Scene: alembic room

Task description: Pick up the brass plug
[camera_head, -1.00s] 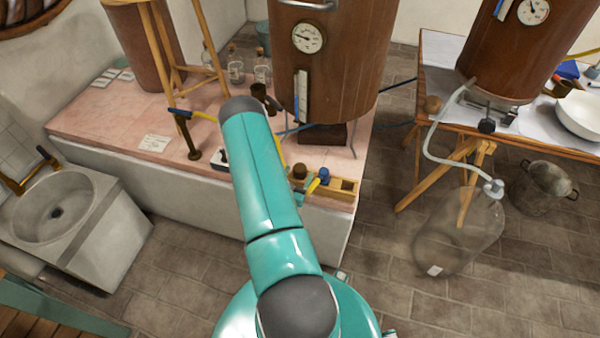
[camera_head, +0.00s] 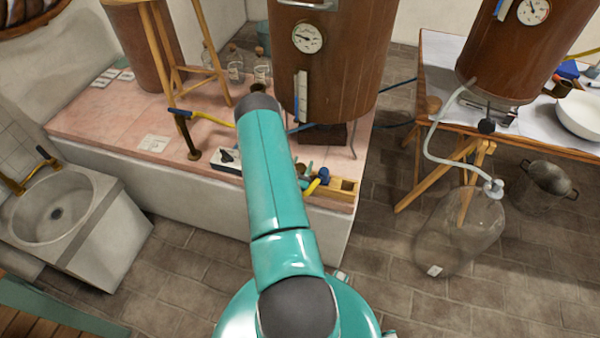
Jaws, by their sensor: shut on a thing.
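My teal arm reaches over the pink-tiled bench, and its forearm hides most of what lies under it. Small teal parts of my gripper (camera_head: 304,168) show just right of the forearm, above the left end of a small wooden rack (camera_head: 347,188). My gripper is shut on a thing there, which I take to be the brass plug. The plug itself is hidden or too small to make out. A blue-topped piece (camera_head: 323,176) and a yellow handle (camera_head: 313,187) sit right beside the gripper, at the rack.
A large copper-brown vessel (camera_head: 340,75) with a gauge stands close behind the gripper. A tap with a yellow lever (camera_head: 193,140) stands at left, and glass bottles (camera_head: 235,70) stand behind. A white sink (camera_head: 60,215) is at far left. The rack is near the bench's front edge.

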